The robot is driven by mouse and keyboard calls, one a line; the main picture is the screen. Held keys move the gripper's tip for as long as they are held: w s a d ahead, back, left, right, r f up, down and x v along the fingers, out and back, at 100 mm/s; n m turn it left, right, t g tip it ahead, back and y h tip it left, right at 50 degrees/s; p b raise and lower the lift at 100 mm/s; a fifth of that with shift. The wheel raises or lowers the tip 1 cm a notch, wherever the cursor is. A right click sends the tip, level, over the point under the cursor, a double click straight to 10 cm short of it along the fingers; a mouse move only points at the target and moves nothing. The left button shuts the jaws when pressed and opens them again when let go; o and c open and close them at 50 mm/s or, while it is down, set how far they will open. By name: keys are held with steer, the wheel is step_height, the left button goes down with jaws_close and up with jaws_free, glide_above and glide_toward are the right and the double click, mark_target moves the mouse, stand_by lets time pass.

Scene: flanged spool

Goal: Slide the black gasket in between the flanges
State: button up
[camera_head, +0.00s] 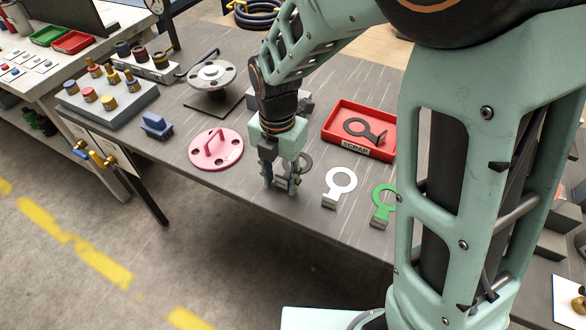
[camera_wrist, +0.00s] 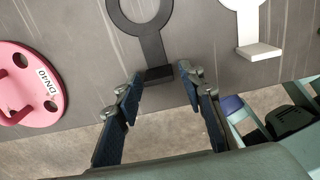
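The black gasket, a flat ring (camera_wrist: 117,22) with a handle ending in a raised tab, lies on the grey table; part of its ring (camera_head: 306,161) shows behind my gripper in the head view. My gripper (camera_wrist: 160,80) is open, with its fingertips on either side of the handle's tab end and a gap visible on both sides. In the head view my gripper (camera_head: 281,184) is low over the front table edge. The flanged spool (camera_head: 212,76) stands on a dark plate at the back; the gap between its flanges is too small to make out.
A pink flange cover (camera_head: 230,150) with a handle lies left of my gripper. White (camera_head: 341,179) and green (camera_head: 382,197) gaskets lie to the right. A red SCRAP tray (camera_head: 343,144) holds another dark gasket (camera_head: 355,127). A blue block (camera_head: 156,126) is farther left.

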steer(key=c, duration=0.7)
steer(key=shift+r+p, duration=2)
steer(key=shift+r, duration=0.55)
steer(key=shift+c, duration=0.2)
steer(key=shift+d, duration=0.1)
